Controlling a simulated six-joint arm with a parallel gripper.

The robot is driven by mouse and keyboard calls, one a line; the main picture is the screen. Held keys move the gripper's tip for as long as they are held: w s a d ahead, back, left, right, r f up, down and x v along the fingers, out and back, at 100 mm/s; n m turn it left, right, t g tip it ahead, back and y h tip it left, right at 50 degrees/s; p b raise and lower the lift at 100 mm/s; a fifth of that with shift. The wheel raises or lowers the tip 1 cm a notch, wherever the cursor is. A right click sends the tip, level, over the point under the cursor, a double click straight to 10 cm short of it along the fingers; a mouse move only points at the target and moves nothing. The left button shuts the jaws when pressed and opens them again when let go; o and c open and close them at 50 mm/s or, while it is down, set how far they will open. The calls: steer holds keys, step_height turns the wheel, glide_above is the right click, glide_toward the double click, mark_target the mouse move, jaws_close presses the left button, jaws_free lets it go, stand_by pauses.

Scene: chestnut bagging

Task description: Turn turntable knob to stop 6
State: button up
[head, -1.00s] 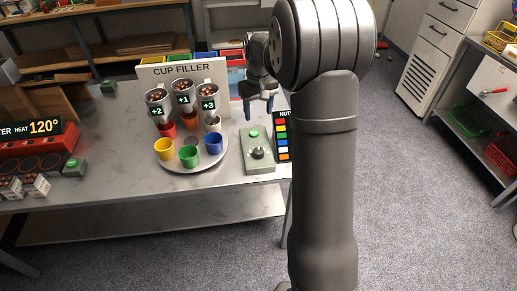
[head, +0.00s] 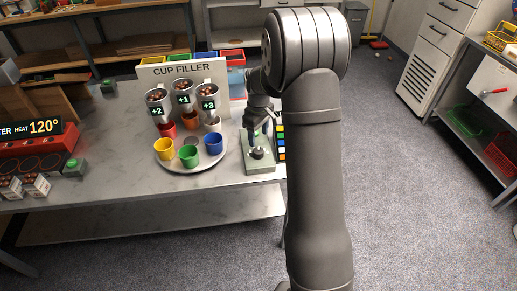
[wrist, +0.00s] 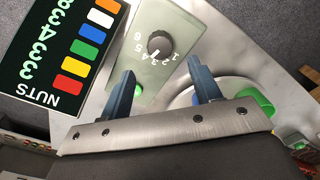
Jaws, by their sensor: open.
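The dark round turntable knob (wrist: 160,43) sits on a grey-green control box (wrist: 180,22), with stop numbers 1 to 6 printed around it. In the head view the knob (head: 257,153) is just below my gripper (head: 259,136). In the wrist view my gripper (wrist: 161,74) is open and empty, its two blue-grey fingers apart, with the knob ahead of the gap. The round turntable (head: 184,166) stands to the left, carrying yellow, green, blue, red, orange and white cups.
The NUTS colour board (wrist: 50,75) stands close beside the box. The CUP FILLER panel (head: 180,70) with its tubes rises behind the turntable. The table's front is clear.

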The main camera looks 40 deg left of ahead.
mark_target(259, 150)
step_height(259, 150, down, 8)
steer(key=shift+r, duration=0.25)
steer(key=c, duration=1)
steer(key=shift+m, duration=0.4)
steer(key=m, duration=0.5)
steer(key=shift+m, duration=0.3)
steer(key=m, duration=0.5)
steer(key=shift+m, duration=0.3)
